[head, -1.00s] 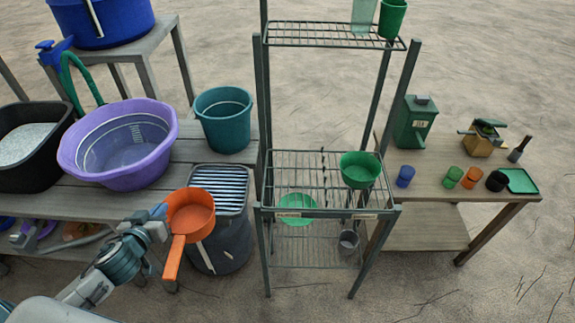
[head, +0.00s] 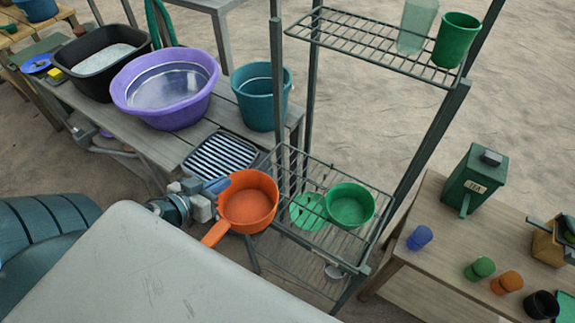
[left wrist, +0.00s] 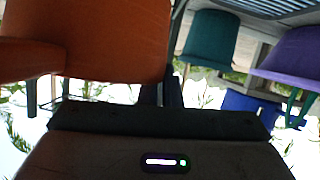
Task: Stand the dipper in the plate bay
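The orange dipper (head: 247,203) is a round pot with a straight handle. My left gripper (head: 205,200) is shut on it and holds it in the air, at the front left of the wire rack. The dipper fills the upper left of the left wrist view (left wrist: 110,40); the gripper's grip point is mostly hidden. The rack's middle shelf (head: 370,262) has upright wire dividers towards its left, where the plate bay seems to be; the dipper partly covers that side. A green plate (head: 304,211) and a green bowl (head: 350,204) are at this shelf. My right gripper is not in view.
The top shelf (head: 350,33) holds a clear cup (head: 416,25) and a green cup (head: 457,40). The rack's posts stand close to the dipper. A striped drain tray (head: 220,153), teal bucket (head: 260,95) and purple basin (head: 166,88) are left; a side table (head: 440,225) is right.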

